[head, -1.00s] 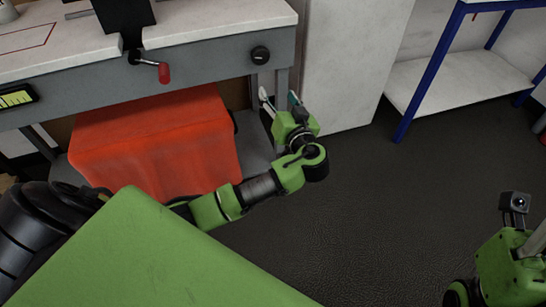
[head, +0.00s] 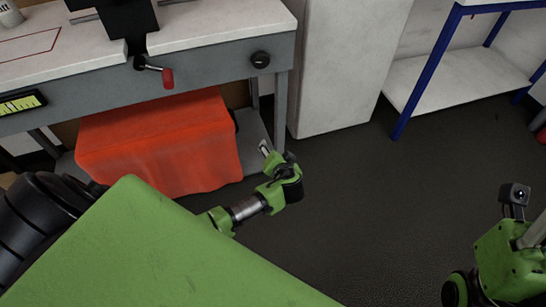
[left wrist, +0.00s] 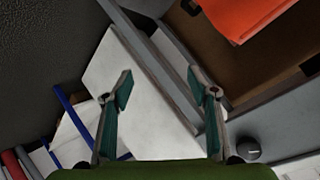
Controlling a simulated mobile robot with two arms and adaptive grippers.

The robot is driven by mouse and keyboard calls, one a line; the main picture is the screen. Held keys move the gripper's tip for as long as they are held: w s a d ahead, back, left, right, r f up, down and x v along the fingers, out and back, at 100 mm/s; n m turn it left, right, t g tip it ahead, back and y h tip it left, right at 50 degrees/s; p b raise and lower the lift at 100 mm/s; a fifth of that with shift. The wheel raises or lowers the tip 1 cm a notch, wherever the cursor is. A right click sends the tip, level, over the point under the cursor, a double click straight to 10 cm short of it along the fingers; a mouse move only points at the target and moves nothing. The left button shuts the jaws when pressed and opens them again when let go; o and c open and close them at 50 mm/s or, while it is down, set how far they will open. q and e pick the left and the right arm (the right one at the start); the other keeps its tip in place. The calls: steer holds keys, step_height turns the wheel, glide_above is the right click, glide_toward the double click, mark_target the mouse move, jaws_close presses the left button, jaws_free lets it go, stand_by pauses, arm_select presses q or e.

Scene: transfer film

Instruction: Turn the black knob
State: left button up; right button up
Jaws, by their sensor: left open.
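The black knob (head: 261,60) is round and sits on the grey front panel of the workbench, near its right end. In the left wrist view the knob (left wrist: 249,149) shows at the lower right, outside the right finger. My left gripper (head: 265,147) is below the knob in the head view, in front of the bench and apart from it. In the left wrist view its two fingers (left wrist: 162,92) are spread, with nothing held between them. My right arm shows at the lower right of the head view, but I do not see its gripper fingers.
A red-handled crank (head: 166,77) juts from the bench front left of the knob. A red cloth-covered box (head: 160,145) sits under the bench. A white cabinet (head: 345,70) stands right of it, then a blue-framed shelf (head: 455,85). The dark floor ahead is clear.

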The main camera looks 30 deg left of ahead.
arm_select(q)
steer(key=shift+s+d+f+g+h, duration=0.1)
steer(key=shift+s+f+g+h, duration=0.1)
steer(key=shift+s+f, duration=0.3)
steer(key=shift+s+d+f+g+h, duration=0.1)
steer(key=shift+s+f+h, duration=0.1)
steer(key=shift+f, duration=0.5)
